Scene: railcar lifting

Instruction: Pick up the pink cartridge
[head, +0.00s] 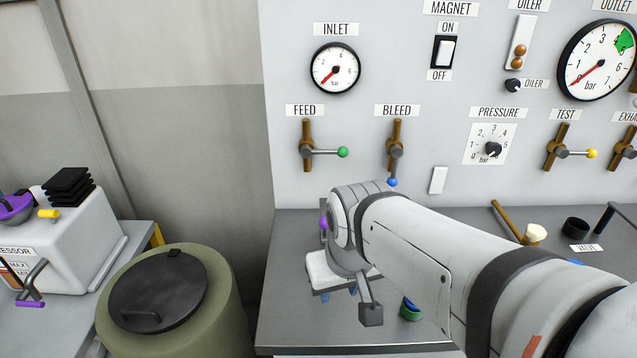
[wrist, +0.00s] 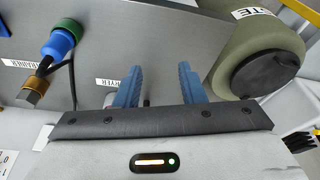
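I do not see a pink cartridge in either view. My gripper (wrist: 158,85) shows in the wrist view as two blue fingers standing apart over the grey bench, with no held object visible between them. A small pale bit shows low between the fingers, too little to identify. In the head view my gripper (head: 338,293) points down over the bench's left part, its fingers mostly hidden below its white body. A small purple spot (head: 323,223) shows at the left edge of my wrist; I cannot tell what it belongs to.
The grey bench (head: 290,325) has a blue-green fitting (head: 410,309), which also shows in the wrist view (wrist: 60,45) beside a brass part (wrist: 35,88). An olive drum (head: 225,300) with a black lid stands left. The valve panel (head: 290,170) rises behind.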

